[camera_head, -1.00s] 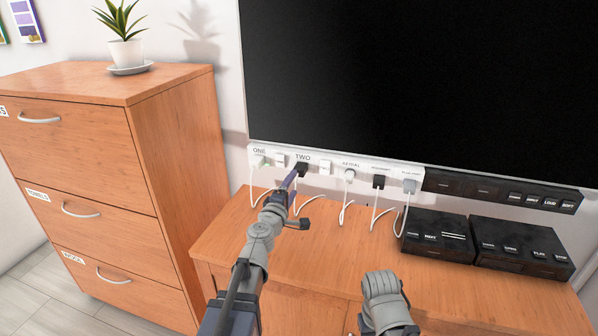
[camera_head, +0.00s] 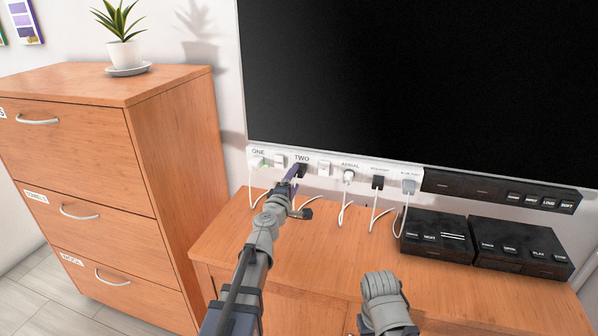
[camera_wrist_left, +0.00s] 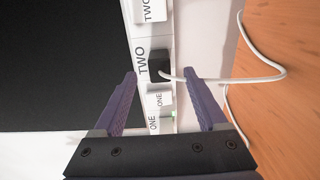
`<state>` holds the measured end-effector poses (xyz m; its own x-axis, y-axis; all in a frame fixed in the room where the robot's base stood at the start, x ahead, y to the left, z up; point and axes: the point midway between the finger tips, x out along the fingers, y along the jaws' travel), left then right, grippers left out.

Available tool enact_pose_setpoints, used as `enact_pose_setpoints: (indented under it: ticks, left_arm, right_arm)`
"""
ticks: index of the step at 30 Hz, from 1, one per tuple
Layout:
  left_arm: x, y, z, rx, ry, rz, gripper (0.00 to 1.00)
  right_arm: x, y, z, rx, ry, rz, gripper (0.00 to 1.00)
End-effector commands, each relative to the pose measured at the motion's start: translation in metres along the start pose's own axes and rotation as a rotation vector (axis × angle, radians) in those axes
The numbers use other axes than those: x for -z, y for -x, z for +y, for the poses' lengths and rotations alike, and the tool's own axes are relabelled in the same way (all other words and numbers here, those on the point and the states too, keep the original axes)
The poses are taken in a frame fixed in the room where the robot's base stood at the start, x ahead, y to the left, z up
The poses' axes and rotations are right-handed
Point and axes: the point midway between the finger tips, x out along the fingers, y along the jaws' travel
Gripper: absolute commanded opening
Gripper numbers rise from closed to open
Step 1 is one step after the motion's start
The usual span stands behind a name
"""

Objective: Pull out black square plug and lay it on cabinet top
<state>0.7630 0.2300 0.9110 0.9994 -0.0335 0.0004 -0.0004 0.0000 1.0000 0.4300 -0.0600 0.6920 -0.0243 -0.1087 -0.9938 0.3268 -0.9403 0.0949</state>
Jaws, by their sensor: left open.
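A black square plug (camera_head: 302,169) sits in the white socket strip under the label TWO. In the left wrist view the same plug (camera_wrist_left: 158,66) has a white cord running to the right from it. My left gripper (camera_wrist_left: 161,84) is open, with one purple finger on each side of the plug's line and the tips just short of it. In the head view my left gripper (camera_head: 294,174) overlaps the plug's lower left, so contact cannot be told. A second black plug (camera_head: 377,183) sits further right on the strip. The low wooden cabinet top (camera_head: 320,258) lies below.
Black boxes (camera_head: 436,237) stand at the cabinet's right. A tall drawer cabinet (camera_head: 165,140) with a potted plant (camera_head: 125,50) stands left.

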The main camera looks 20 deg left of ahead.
Motion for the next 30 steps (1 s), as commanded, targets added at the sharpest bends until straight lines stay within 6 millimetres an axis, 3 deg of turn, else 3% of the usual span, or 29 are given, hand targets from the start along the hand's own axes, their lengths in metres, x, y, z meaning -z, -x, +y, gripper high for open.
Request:
enact_pose_setpoints:
  ticks: [3, 10, 30]
  left_arm:
    - [0.0, -0.021, 0.0, 0.0, 0.0, -0.001, 0.75]
    - [-0.001, -0.046, 0.0, 0.0, 0.0, -0.001, 0.75]
    - [-0.001, -0.049, 0.0, 0.0, 0.0, -0.001, 0.75]
  right_arm:
    - [0.0, 0.0, 0.0, 0.0, 0.0, 0.0, 0.0]
    - [0.0, 0.0, 0.0, 0.0, 0.0, 0.0, 0.0]
    - [0.0, 0.0, 0.0, 0.0, 0.0, 0.0, 0.0]
